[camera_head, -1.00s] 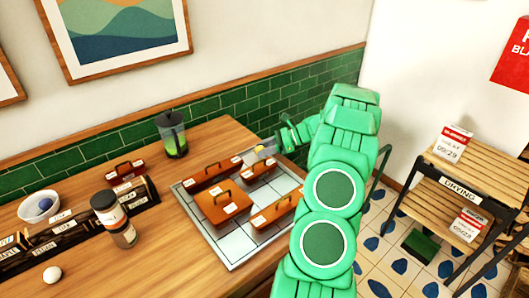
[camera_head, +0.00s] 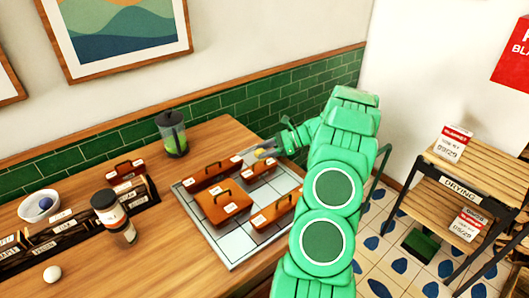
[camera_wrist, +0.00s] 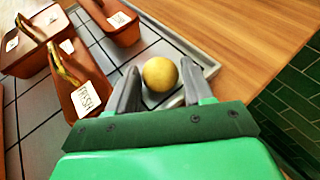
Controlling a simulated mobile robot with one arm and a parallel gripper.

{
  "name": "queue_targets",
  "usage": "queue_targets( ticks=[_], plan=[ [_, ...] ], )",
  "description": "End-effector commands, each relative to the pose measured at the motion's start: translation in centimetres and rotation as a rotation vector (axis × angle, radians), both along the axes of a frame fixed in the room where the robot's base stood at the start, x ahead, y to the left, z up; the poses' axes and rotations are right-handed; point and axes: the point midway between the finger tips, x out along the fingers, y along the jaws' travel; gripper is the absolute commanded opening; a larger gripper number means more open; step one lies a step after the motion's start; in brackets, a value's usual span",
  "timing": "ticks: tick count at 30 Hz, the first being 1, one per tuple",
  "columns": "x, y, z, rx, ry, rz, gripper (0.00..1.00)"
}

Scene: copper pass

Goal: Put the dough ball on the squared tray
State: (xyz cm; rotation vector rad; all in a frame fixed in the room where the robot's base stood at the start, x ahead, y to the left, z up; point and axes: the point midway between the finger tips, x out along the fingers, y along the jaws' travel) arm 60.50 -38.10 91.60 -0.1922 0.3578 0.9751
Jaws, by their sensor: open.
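A yellow-tan ball, which looks like the dough ball (camera_wrist: 160,74), rests on or just above the far corner of the squared tray (camera_wrist: 206,63). My gripper (camera_wrist: 160,80) is open, with one grey finger on each side of the ball. I cannot tell whether the fingers touch it. In the head view my gripper (camera_head: 267,151) is at the tray's far right corner, where the ball is mostly hidden. The tray there (camera_head: 236,244) lies on the wooden table.
Several handled brown boxes (camera_head: 222,205) stand on the tray. A white ball (camera_head: 52,274), jars (camera_head: 113,218), a bowl (camera_head: 38,207) and a green-filled glass press (camera_head: 172,134) are on the table. A drying rack (camera_head: 460,190) stands at right.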

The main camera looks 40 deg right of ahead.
Motion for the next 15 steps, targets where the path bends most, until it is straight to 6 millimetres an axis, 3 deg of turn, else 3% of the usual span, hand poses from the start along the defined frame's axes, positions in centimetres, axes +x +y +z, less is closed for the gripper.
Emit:
queue_targets(
  ticks=[15],
  plan=[
    [-4.3, -6.7, 3.2, -0.006, -0.001, -0.005, 0.51]
  ],
)
